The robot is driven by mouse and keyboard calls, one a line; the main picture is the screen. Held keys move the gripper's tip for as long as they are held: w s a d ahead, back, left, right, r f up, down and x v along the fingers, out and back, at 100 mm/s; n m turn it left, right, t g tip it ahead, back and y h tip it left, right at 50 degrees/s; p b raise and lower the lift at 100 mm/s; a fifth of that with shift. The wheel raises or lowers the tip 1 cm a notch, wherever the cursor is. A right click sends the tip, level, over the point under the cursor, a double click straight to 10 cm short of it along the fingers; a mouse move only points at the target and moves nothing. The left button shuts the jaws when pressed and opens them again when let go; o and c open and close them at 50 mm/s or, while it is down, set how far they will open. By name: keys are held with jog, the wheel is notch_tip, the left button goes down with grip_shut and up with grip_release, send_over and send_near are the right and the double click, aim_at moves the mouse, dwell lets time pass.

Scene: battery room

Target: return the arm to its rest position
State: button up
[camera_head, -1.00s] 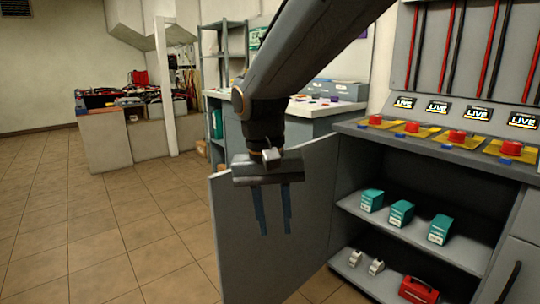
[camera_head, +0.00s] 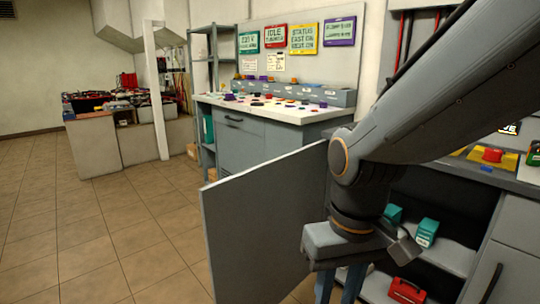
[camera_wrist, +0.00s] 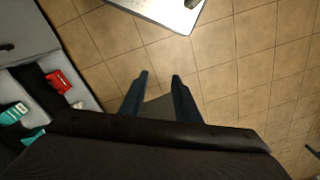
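My arm reaches in from the upper right of the head view and hangs in front of the open cabinet. My gripper (camera_head: 339,286) points down there, partly cut off by the bottom edge. In the wrist view my gripper (camera_wrist: 160,77) has its two dark fingers apart with nothing held between them. Tiled floor shows beyond the fingertips.
The open grey cabinet door (camera_head: 262,225) stands left of my gripper. Teal boxes (camera_head: 427,232) and a red case (camera_head: 407,291) sit on the cabinet shelves. A workbench (camera_head: 240,148) stands behind the door. Floor at the left (camera_head: 90,240) is clear.

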jog(key=d+r+m+p, duration=0.2)
jog(key=d+r+p, duration=0.6)
jog(key=p, duration=0.8)
jog(key=shift+s+d+r+m+h, duration=0.2)
jog(key=shift+d+r+m+h, duration=0.15)
jog(key=shift+r, duration=0.4)
jog(key=shift+a, duration=0.2)
